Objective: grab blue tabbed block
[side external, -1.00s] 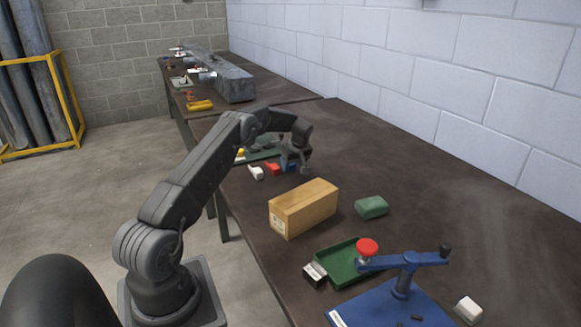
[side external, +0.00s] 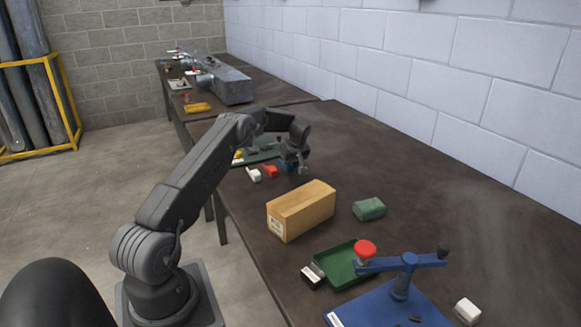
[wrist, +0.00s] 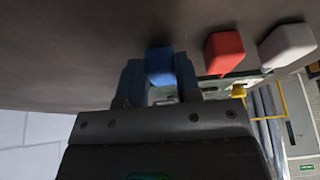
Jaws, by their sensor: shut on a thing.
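The blue tabbed block (wrist: 159,64) is between the two fingers of my gripper (wrist: 159,84) in the wrist view. My gripper is shut on it. In the side view, my gripper (side external: 296,168) is low over the table, and the blue block (side external: 285,167) shows only in part beside the fingers. A red block (side external: 269,171) and a white block (side external: 254,174) lie in a row to its left. In the wrist view the red block (wrist: 224,52) and the white block (wrist: 287,46) are to the right of the blue one.
A cardboard-coloured box (side external: 301,210) and a green block (side external: 369,209) stand nearer on the table. A green tray (side external: 337,270) and a blue lever fixture (side external: 398,290) are at the front. A green mat (side external: 262,152) lies behind the blocks.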

